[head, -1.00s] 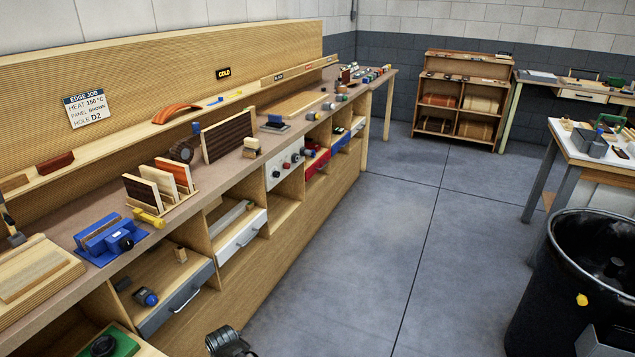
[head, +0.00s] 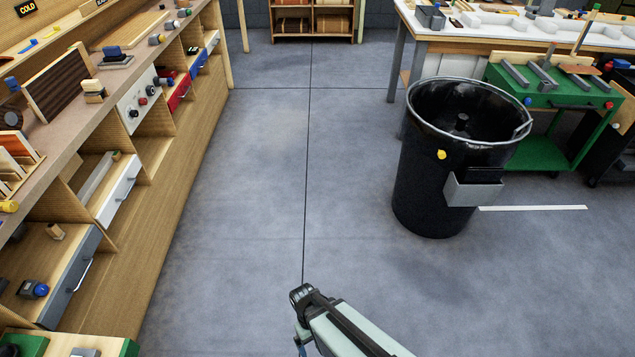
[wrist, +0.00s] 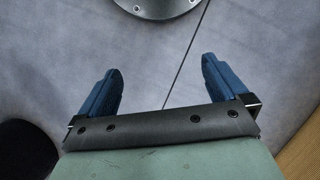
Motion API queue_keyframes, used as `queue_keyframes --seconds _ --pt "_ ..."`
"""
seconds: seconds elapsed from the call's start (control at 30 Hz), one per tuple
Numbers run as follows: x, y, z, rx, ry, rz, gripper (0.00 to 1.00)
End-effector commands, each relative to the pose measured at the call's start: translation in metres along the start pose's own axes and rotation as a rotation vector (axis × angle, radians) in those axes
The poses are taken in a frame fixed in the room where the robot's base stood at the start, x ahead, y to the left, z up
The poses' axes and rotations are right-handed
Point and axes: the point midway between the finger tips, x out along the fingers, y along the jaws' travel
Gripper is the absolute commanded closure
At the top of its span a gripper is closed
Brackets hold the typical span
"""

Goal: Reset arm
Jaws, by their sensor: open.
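My gripper (wrist: 162,66) shows in the wrist view with its two blue fingers wide apart. Nothing is between them, and bare grey floor lies beyond. In the head view, part of my pale green arm with a dark joint shows at the bottom centre, over open floor. I cannot make out the fingers in the head view.
A long wooden workbench (head: 155,225) with drawers and cubbies runs along the left. A black bin (head: 440,190) stands at the right, before a green cart (head: 540,97) and a white-topped table (head: 470,33). The floor (head: 270,200) between is clear.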

Motion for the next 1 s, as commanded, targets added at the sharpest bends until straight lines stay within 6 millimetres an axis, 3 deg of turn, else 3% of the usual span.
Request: queue_keyframes --seconds 0.2,0.6,0.8,1.0 --pt "0.035 0.039 0.047 0.129 -0.081 -0.057 0.00" --pt "0.086 0.080 0.113 0.345 -0.194 -0.176 0.00" --pt "0.099 0.093 0.130 0.432 -0.216 -0.226 0.00" --pt "0.100 0.102 0.134 0.476 -0.214 -0.249 0.00"
